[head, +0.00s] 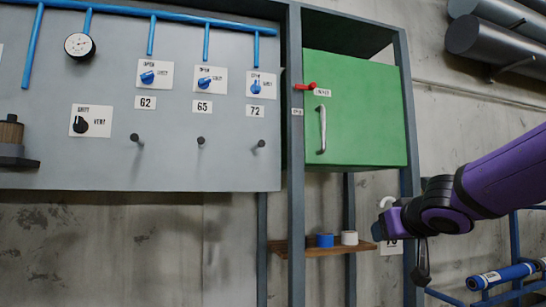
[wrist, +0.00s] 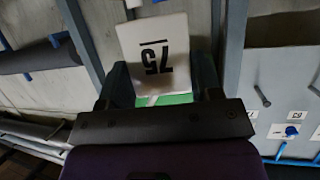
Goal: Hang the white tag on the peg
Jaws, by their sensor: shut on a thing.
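The white tag (wrist: 155,45) with black digits is held between the two fingers of my gripper (wrist: 158,88) in the wrist view, the digits upside down there. Three dark pegs stick out of the grey panel: a left peg (head: 137,138) under label 62, a middle peg (head: 201,140) under 65 and a right peg (head: 261,144) under 72. All are bare. My gripper is well right of and below them. Any hole in the tag is unclear.
A wooden shelf (head: 310,249) holds a blue roll (head: 325,240) and a white roll (head: 349,238). Blue knobs sit above the pegs.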

